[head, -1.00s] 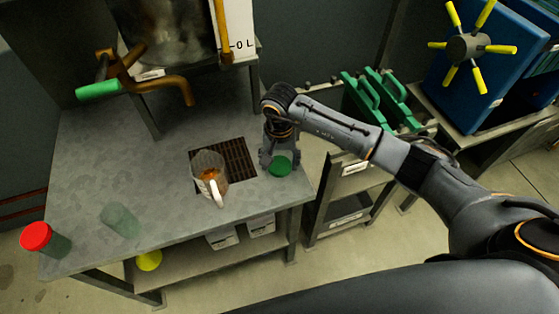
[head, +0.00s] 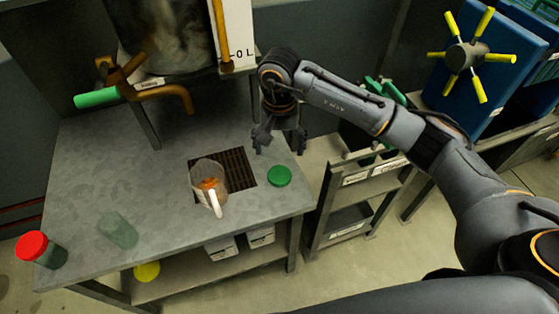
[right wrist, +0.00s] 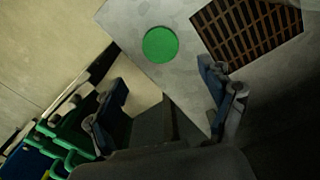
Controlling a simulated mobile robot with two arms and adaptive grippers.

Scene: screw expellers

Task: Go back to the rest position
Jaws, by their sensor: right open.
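My right gripper (head: 280,143) is open and empty above the right end of the metal table (head: 160,195). A green lid (head: 279,176) lies flat on the table near its right corner, apart from the fingers. In the right wrist view the open fingers (right wrist: 167,100) show with the green lid (right wrist: 160,45) beyond them, nothing between them. My left gripper is out of view.
A clear jug (head: 208,184) stands on the dark grate (head: 240,165). A red-lidded jar (head: 40,249) and a clear container (head: 118,229) stand at left. A tap with a green handle (head: 97,97) juts over the table. A shelf cart (head: 350,200) stands right of it.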

